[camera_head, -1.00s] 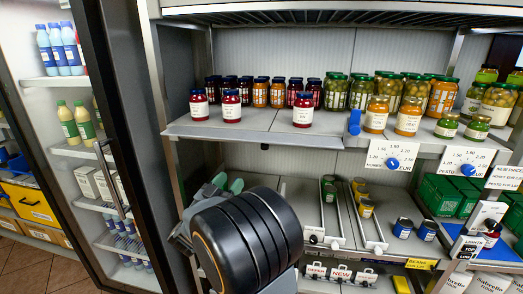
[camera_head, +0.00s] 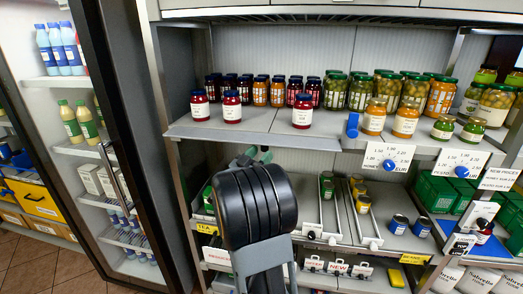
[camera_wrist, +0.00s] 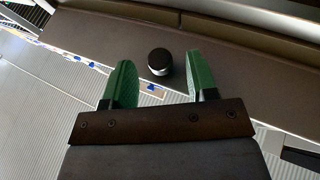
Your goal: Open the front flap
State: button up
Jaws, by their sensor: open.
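No part in view is clearly marked as a front flap, and I cannot tell which panel it is. In the wrist view my gripper (camera_wrist: 160,82) is open, with its two green fingers apart and nothing between them touching. A small round dark knob-like thing (camera_wrist: 160,62) with a pale lower band shows between and beyond the fingertips, against a broad brown-grey surface (camera_wrist: 105,35).
The upper shelf (camera_head: 250,137) holds rows of jars; a red jar (camera_head: 303,112) stands near its front edge. A blue tab (camera_head: 352,125) and dial price cards (camera_head: 388,158) are on that edge. Lower rails (camera_head: 312,225) hold small jars. A glass-doored cooler (camera_head: 125,190) stands left.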

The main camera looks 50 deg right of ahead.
jog(key=shift+d+r, duration=0.15)
jog(key=shift+d, duration=0.3)
jog(key=shift+c, duration=0.3)
grip_shut()
jog(key=shift+r, duration=0.1)
